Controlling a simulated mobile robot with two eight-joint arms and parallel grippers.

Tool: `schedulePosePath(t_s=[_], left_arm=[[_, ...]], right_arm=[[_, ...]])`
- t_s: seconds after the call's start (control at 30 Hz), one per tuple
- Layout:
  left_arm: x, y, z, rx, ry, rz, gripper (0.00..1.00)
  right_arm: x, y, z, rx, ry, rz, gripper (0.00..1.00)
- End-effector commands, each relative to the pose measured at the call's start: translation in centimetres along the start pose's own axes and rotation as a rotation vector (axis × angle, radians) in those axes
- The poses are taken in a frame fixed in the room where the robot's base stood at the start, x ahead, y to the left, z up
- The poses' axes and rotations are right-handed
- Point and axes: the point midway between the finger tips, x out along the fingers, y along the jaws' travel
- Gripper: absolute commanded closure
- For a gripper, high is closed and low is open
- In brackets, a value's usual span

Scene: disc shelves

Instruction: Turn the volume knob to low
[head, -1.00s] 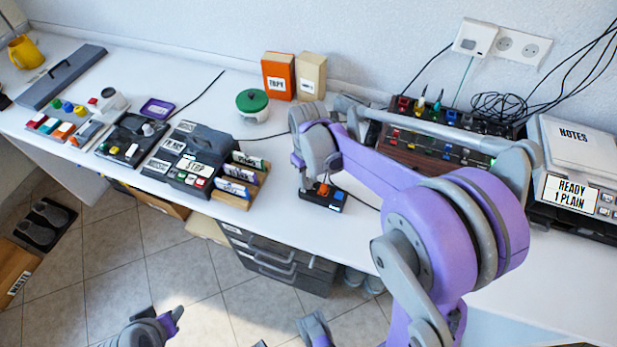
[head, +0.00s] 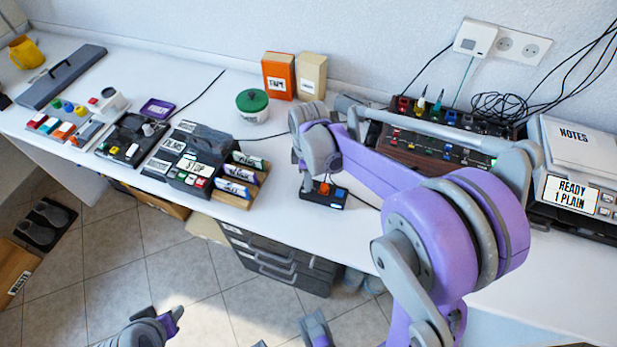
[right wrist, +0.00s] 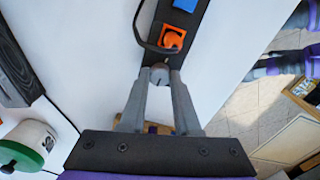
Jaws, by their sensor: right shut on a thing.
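A small grey round knob (right wrist: 159,74) with a dark pointer line sits at the end of a narrow black control box (right wrist: 188,25). The box also carries an orange part (right wrist: 172,39) and a blue part (right wrist: 186,5). It lies near the table's front edge in the head view (head: 335,199). My right gripper (right wrist: 160,80) is shut on the knob, one finger on each side. In the head view my right gripper (head: 315,178) is over the box, and its wrist hides the knob. Part of my left arm (head: 150,328) shows at the bottom; its fingertips are unclear.
A white pot with a green lid (head: 252,103) stands behind the box. A mixer-like panel (head: 433,146) is at the right. Bare white table surrounds the box.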

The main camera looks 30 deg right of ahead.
Motion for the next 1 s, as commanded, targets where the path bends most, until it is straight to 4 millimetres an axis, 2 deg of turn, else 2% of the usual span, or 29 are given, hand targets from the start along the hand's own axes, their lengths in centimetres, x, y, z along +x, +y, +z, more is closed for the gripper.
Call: schedulePosePath(t_s=[0.3,0.87,0.9,1.0], left_arm=[[-0.01,0.0,0.0,0.0,0.0,0.0,0.5],[-0.01,0.0,0.0,0.0,0.0,0.0,0.5],[-0.01,0.0,0.0,0.0,0.0,0.0,0.5],[-0.01,0.0,0.0,0.0,0.0,0.0,0.5]], right_arm=[[-0.01,0.0,0.01,-0.089,0.0,0.0,1.0],[-0.01,0.0,0.01,-0.099,0.0,0.0,1.0],[-0.01,0.0,0.01,-0.099,0.0,0.0,0.64],[0.0,0.0,0.01,-0.099,0.0,0.0,0.46]])
